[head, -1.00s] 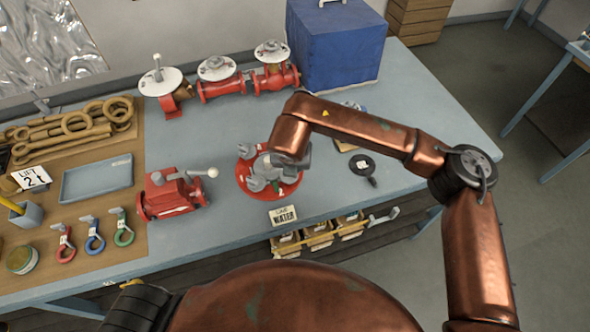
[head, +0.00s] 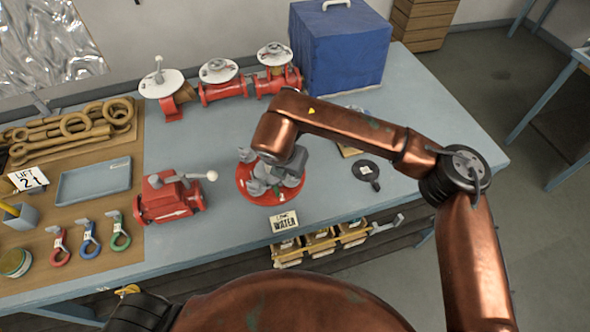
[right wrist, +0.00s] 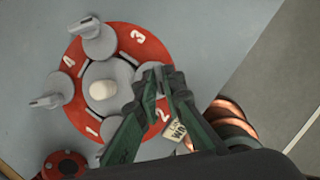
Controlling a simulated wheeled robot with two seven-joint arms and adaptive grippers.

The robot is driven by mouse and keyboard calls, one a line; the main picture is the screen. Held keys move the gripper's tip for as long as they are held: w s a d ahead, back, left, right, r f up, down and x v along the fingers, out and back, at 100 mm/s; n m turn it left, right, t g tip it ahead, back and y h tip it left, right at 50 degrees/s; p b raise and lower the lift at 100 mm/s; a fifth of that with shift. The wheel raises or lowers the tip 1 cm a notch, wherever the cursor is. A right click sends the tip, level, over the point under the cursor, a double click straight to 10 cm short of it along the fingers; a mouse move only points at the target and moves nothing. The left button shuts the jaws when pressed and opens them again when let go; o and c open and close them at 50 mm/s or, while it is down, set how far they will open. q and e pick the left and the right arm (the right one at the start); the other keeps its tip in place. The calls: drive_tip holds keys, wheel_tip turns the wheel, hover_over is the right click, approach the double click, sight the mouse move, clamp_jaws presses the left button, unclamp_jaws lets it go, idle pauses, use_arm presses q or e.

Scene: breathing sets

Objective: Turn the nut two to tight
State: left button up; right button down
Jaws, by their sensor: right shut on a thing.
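The round red flange (head: 266,200) lies on the bench in the head view, with grey nuts on it. In the right wrist view the flange (right wrist: 122,34) shows the white numerals 1, 2, 3 and 4 around a grey hub with a pale knob (right wrist: 102,89). Two grey nuts with upright tabs, at the top (right wrist: 98,42) and left (right wrist: 58,88), are clear of my gripper. My right gripper (right wrist: 164,76) is shut on a grey nut beside numeral 2, taken as nut two; the fingers hide most of it. My left gripper is out of view.
A red valve body with a lever (head: 172,196) stands left of the flange. A blue box (head: 340,50) and red pipe fittings (head: 224,90) stand behind.

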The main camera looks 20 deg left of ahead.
drive_tip(key=c, duration=2)
unclamp_jaws()
drive_tip(key=shift+c, duration=0.2)
drive_tip(key=shift+r, duration=0.1)
drive_tip(key=v, duration=1.1)
drive_tip(key=shift+s+r, duration=0.25)
drive_tip(key=shift+r, duration=0.1)
